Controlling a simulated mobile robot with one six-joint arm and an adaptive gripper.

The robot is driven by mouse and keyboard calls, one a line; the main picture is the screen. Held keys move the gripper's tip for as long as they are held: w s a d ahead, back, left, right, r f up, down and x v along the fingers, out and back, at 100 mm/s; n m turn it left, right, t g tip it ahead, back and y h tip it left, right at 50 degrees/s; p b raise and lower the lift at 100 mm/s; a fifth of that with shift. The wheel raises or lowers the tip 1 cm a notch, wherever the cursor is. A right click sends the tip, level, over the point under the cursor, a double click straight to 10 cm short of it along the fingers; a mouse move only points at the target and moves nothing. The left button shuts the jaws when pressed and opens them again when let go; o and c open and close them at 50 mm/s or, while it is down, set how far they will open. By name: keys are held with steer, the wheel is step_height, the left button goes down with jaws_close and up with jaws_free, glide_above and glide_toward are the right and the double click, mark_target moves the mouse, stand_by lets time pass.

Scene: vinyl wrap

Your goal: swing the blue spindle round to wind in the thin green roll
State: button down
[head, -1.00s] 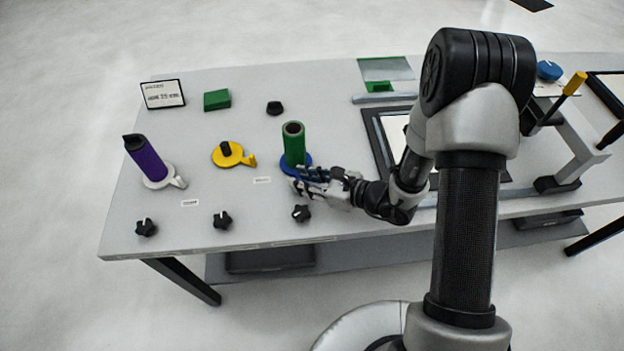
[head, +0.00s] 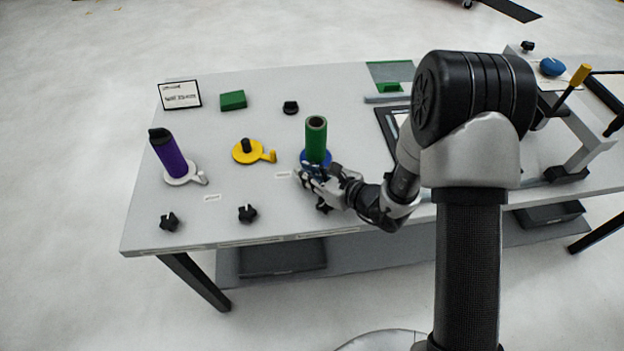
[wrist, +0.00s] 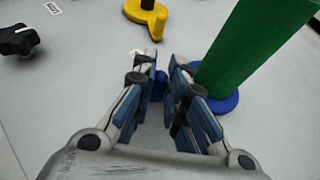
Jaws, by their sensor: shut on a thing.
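The green roll (head: 316,138) stands upright on the blue spindle (head: 303,157) near the front middle of the table. In the wrist view the roll (wrist: 250,45) rises to the right of my fingers, above the spindle's round blue base (wrist: 226,103). My gripper (head: 308,178) is low at the front side of the spindle. In the wrist view my gripper (wrist: 164,72) is shut on the spindle's small blue handle (wrist: 159,86), which is mostly hidden between the fingers. The fingers appear apart from the roll.
A yellow spindle (head: 247,152) without a roll and a white spindle (head: 180,178) with a purple roll (head: 169,156) stand to the left. Black knobs (head: 247,214) line the front edge. A framed panel (head: 388,130) lies to the right, behind my arm.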

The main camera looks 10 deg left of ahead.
steer(key=shift+w+d+f+m+t, duration=0.15)
steer(key=shift+d+f+m+t, duration=0.15)
steer(key=shift+d+f, duration=0.05)
steer(key=c, duration=1.9)
jaws_free()
steer(key=shift+d, duration=0.1)
steer(key=o, duration=0.3)
steer(key=shift+w+f, duration=0.1)
steer(key=shift+s, duration=0.2)
steer(key=v, duration=0.7)
steer(key=r+v, duration=0.1)
steer(key=v, duration=0.3)
steer(key=shift+d+r, duration=0.15)
